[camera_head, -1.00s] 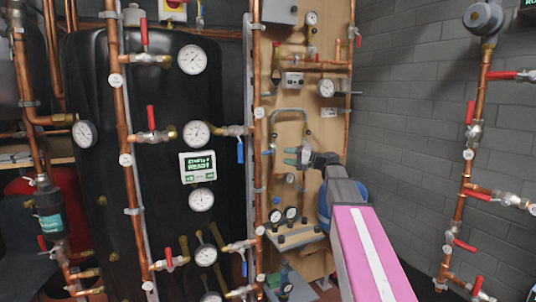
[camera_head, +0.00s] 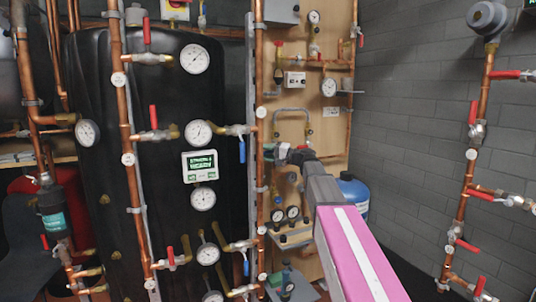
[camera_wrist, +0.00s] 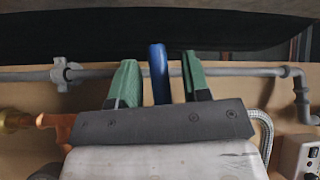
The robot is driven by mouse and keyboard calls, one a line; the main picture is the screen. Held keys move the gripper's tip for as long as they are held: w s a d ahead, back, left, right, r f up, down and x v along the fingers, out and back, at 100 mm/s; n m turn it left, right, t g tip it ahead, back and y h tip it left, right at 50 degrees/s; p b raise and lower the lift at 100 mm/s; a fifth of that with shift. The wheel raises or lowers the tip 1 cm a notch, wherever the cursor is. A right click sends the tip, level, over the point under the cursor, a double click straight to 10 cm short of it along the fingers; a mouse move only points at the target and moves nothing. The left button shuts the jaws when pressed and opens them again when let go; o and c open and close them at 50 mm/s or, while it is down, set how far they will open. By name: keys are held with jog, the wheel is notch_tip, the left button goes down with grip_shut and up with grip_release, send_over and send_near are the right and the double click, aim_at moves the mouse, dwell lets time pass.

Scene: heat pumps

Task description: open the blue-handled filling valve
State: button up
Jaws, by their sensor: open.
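In the wrist view a blue handle (camera_wrist: 158,75) stands between the two green fingertips of my gripper (camera_wrist: 158,80). The gripper is open, with a gap visible on each side of the handle. The handle crosses in front of a grey pipe (camera_wrist: 228,72) on a wooden panel. In the head view my gripper (camera_head: 288,154) is at the left part of the wooden panel (camera_head: 334,134). There the handle between the fingers is too small and covered to make out. The valve body is not clearly visible in the wrist view.
Other blue handles hang on the copper pipework to the left, one upper (camera_head: 241,150) and one lower (camera_head: 245,266). Pressure gauges (camera_head: 292,212) sit below my gripper. A blue tank (camera_head: 354,192) stands behind my arm. A braided hose (camera_wrist: 264,132) runs close to my gripper.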

grip_shut()
jog(key=shift+f, duration=0.1)
jog(key=n+h, duration=0.1)
jog(key=f+n+g+h, duration=0.1)
jog(key=shift+w+d+f+n, duration=0.1)
jog(key=shift+d+f+n, duration=0.15)
jog(key=shift+n, duration=0.05)
jog(key=w+d+f+n+t+h, duration=0.1)
jog(key=w+d+f+n+h, duration=0.1)
jog(key=n+h, duration=0.4)
jog(key=shift+d+f+h, duration=0.65)
jog(key=shift+d+h, duration=0.7)
jog(key=shift+h, duration=0.65)
jog(key=shift+d+t, duration=0.1)
jog(key=shift+t, duration=0.2)
